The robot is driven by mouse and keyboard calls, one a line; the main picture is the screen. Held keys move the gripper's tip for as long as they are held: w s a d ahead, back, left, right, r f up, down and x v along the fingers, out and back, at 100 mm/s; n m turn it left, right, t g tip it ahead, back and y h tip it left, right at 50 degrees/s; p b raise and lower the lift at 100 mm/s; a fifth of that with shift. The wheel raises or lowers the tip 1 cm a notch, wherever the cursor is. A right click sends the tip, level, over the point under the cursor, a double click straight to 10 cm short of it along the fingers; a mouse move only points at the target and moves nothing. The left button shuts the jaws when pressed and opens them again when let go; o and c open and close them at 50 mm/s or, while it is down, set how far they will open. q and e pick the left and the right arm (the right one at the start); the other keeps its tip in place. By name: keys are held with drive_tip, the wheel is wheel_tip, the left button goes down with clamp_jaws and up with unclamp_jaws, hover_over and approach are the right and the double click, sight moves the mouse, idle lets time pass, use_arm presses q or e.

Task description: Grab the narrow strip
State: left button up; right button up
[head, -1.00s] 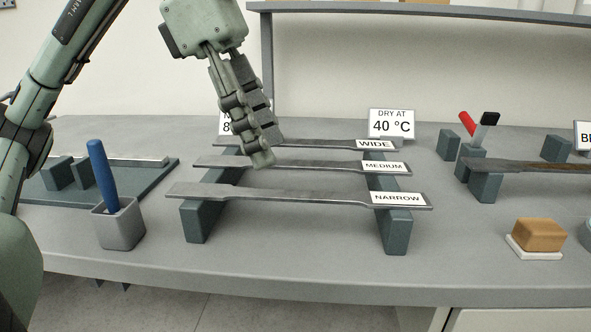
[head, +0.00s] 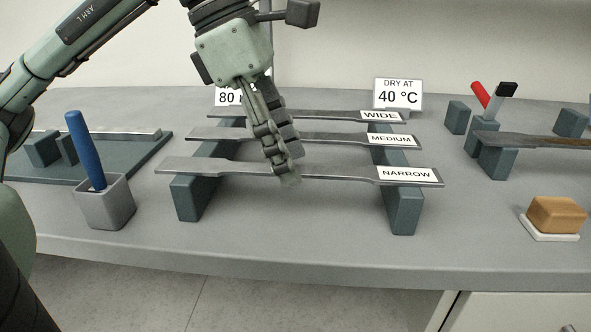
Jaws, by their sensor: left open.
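The narrow strip (head: 330,174) is a thin grey metal bar labelled NARROW at its right end. It lies across two dark supports, nearest the front of the rack. My left gripper (head: 287,174) is open, coming down from above. Its fingertips overlap the middle of the narrow strip in the picture and hide a short part of it. I cannot tell whether the fingers are around the strip or touching it. My right gripper is not in view.
The medium strip (head: 230,134) and wide strip (head: 330,114) lie parallel behind it. A grey cup (head: 107,205) with a blue-handled tool (head: 84,150) stands left. A brown block (head: 556,214) sits at right. The front bench area is clear.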

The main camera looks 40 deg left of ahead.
use_arm(q)
clamp_jaws()
drive_tip(key=shift+r, duration=0.15)
idle(0.4)
